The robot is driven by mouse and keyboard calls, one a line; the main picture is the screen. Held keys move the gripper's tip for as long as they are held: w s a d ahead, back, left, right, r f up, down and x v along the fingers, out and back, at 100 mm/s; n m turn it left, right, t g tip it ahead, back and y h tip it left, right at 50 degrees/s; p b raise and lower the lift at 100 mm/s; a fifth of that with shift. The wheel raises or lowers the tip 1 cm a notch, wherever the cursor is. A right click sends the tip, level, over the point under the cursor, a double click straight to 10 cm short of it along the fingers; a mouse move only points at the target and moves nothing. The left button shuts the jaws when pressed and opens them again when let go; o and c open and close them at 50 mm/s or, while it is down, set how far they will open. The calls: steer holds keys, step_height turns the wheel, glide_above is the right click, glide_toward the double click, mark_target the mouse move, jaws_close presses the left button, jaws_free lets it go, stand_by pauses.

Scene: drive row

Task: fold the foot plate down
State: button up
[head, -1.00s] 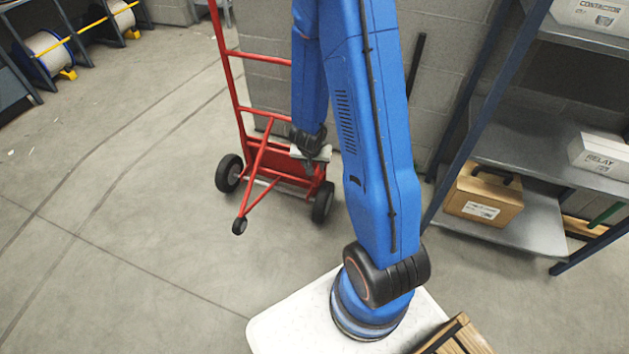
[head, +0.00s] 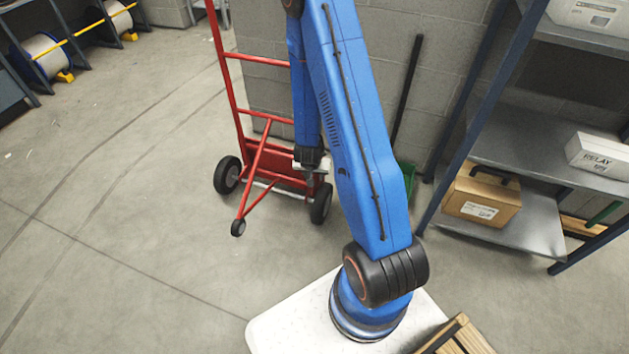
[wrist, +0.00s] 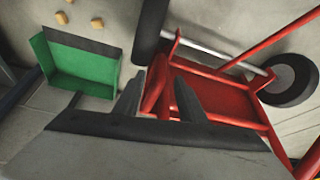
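A red hand truck (head: 240,100) stands upright by the block wall, with two large black wheels and a small caster on a strut. Its red foot plate (head: 268,154) shows low between the wheels, partly hidden by my arm. I cannot tell its exact tilt. In the wrist view the red plate (wrist: 236,104) lies right of my fingers. My gripper (head: 309,176) hangs at the right end of the plate, near the right wheel. In the wrist view my gripper (wrist: 158,100) has its two fingers apart, with red frame showing beyond the gap. Contact is unclear.
A green dustpan (wrist: 85,68) lies left of my fingers in the wrist view, with small tan bits near it. A dark shelf rack (head: 515,215) with a brown case (head: 482,196) stands at right. The floor at left is clear.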

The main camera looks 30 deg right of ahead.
mark_target(314, 177)
steer(key=shift+x, duration=3.35)
jaws_close()
steer(key=shift+w+d, duration=0.1)
